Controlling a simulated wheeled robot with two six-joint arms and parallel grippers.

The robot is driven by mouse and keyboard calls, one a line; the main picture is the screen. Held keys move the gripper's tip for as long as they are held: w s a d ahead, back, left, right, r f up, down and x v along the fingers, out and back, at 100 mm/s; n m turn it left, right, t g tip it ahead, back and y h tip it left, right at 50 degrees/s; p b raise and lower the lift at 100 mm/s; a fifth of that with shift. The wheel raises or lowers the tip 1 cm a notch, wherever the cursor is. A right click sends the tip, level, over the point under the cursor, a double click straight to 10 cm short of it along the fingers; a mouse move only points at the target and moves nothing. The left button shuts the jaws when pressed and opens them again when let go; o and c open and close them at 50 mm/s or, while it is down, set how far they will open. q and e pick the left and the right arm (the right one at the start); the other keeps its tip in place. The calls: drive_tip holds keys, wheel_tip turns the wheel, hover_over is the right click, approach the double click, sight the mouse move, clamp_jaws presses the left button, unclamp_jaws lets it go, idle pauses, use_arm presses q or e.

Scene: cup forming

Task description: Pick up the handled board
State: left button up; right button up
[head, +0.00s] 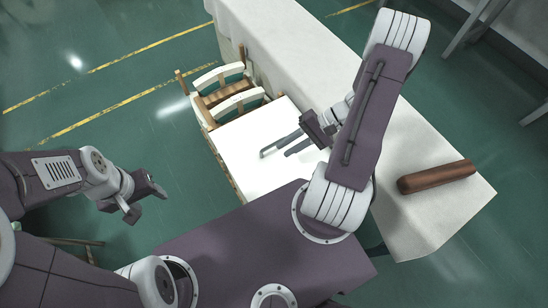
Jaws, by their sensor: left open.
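A wooden piece with pale curved panels and upright brown posts (223,92) stands at the far end of a white flat surface (240,148). I cannot tell for sure whether this is the handled board. My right gripper (276,151) is over the white surface, its two grey fingers apart and pointing left, with nothing seen between them. It is short of the wooden piece. My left gripper (146,199) is open and empty over the green floor at the left, well away from the white surface.
A long pale table (420,225) runs along the right side, partly hidden by my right arm. A dark brown wooden bar (437,177) lies on its near end. Green floor with yellow lines (130,97) is clear at the upper left.

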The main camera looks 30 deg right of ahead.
sight(274, 144)
drive_tip(key=d+f+m+t, duration=0.1)
drive_tip(key=f+t, duration=0.1)
drive_tip(key=w+d+f+m+t+b, duration=0.1)
drive_tip(key=d+f+t, duration=0.1)
drive_tip(key=w+d+f+m+t+b, duration=0.1)
drive_tip(key=d+f, duration=0.1)
drive_tip(key=shift+d+t, duration=0.1)
drive_tip(key=shift+t, duration=0.3)
drive_tip(key=shift+w, duration=0.2)
drive_tip(key=x, duration=0.3)
drive_tip(key=shift+a+b, duration=0.25)
drive_tip(key=shift+b, duration=0.15)
drive_tip(key=b+x, duration=0.1)
drive_tip(key=x, duration=0.4)
drive_tip(key=shift+w+f, duration=0.1)
drive_tip(key=shift+w, duration=0.2)
use_arm(q)
wheel_tip(274, 144, down, 6)
drive_tip(key=shift+s+f, duration=0.15)
drive_tip(key=shift+s, duration=0.05)
drive_tip(key=shift+a, duration=0.1)
use_arm(e)
clamp_jaws()
